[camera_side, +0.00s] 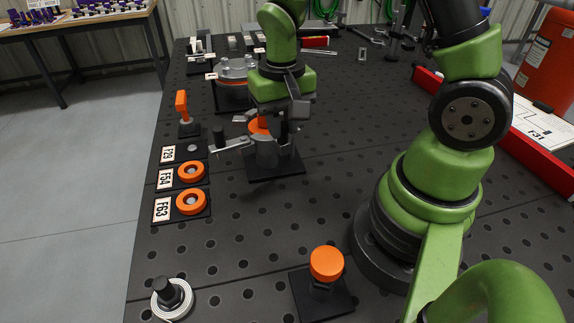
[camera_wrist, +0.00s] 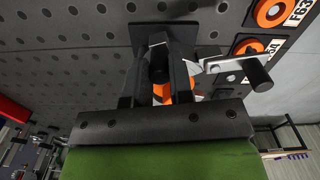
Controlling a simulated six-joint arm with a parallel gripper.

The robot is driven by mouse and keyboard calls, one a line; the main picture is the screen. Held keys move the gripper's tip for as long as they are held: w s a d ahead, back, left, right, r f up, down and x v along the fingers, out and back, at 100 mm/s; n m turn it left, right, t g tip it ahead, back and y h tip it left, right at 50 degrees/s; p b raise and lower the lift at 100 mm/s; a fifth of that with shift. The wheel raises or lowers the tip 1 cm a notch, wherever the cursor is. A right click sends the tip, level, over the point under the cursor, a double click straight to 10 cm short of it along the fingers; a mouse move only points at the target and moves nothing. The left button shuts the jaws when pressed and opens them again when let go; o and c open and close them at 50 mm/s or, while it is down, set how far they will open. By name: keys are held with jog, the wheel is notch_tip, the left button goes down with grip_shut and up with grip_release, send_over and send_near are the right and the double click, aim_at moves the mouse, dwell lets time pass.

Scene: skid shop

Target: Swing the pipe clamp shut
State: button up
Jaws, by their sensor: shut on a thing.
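The pipe clamp (camera_side: 263,153) stands on a dark base plate in the middle of the bench in the side view. It is a grey metal body with an orange part at its top. A flat light metal arm (camera_wrist: 232,67) with a dark peg sticks out to the right in the wrist view and to the left in the side view. My gripper (camera_wrist: 160,58) is over the clamp, its fingers shut on a part of it. The fingers hide much of the clamp, so I cannot tell exactly which part is held or how far the clamp is closed.
Orange rings on tagged plates (camera_side: 191,202) and an upright orange handle (camera_side: 182,107) line the bench's left edge. An orange-topped knob (camera_side: 326,264) and a dark post with a pale ring (camera_side: 171,297) stand in front. A flanged fixture (camera_side: 234,72) stands behind the clamp.

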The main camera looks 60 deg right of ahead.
aim_at(271, 139)
jog(key=shift+w, duration=0.1)
jog(key=shift+w+a, duration=0.2)
jog(key=shift+w, duration=0.65)
jog(key=shift+o, duration=1.4)
jog(key=shift+w, duration=0.15)
jog(key=o, duration=0.7)
jog(key=shift+o, duration=0.2)
notch_tip(271, 139, up, 7)
